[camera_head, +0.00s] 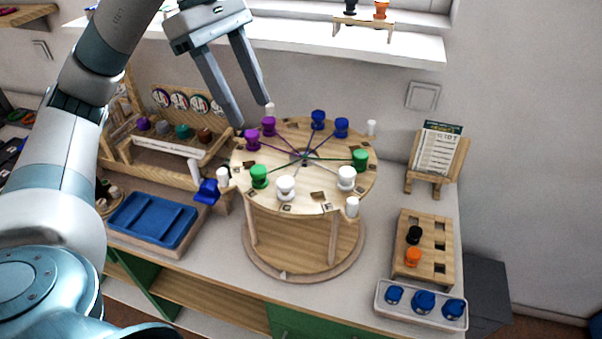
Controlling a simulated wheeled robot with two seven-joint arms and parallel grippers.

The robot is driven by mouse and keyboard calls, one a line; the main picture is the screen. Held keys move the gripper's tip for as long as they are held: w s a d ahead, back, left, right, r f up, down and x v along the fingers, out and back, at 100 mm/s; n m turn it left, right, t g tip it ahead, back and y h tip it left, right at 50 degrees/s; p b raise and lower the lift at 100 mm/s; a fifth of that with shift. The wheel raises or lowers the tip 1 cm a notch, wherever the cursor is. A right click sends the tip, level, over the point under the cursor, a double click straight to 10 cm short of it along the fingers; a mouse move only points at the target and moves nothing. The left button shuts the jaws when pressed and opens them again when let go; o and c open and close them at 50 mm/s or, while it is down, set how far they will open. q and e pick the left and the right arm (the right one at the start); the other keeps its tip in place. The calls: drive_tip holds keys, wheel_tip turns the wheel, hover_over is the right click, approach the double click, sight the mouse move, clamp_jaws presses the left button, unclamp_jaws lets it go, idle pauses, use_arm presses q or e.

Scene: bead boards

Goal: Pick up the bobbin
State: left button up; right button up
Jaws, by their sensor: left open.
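Several spool-shaped bobbins stand on a round wooden disc (330,150): purple bobbins (268,125), blue bobbins (318,119), green bobbins (360,159) and white bobbins (285,187). Coloured lines on the disc run to its centre. Which bobbin is meant cannot be told. My left gripper (250,112) is open, fingers pointing down, in front of or above the disc's back left side near the purple bobbins. Nothing shows between its fingers. My right gripper is out of view.
A blue tray (152,218) lies left of the disc. On the right are a card on a wooden stand (438,150), a slotted wooden block (428,225) with black and orange bobbins, and a white tray (420,307) with blue pieces. White pegs (352,206) surround the disc.

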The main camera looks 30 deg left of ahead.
use_arm(q)
drive_tip(key=p, duration=0.2)
hover_over(285, 180)
drive_tip(key=a, duration=0.3)
drive_tip(key=f, duration=0.9)
drive_tip(key=shift+s+d+f, duration=0.1)
drive_tip(key=shift+d+f, duration=0.15)
drive_tip(key=shift+f, duration=0.1)
drive_tip(key=shift+d+f, duration=0.25)
drive_tip(key=shift+f, duration=0.45)
drive_tip(key=shift+p, duration=0.35)
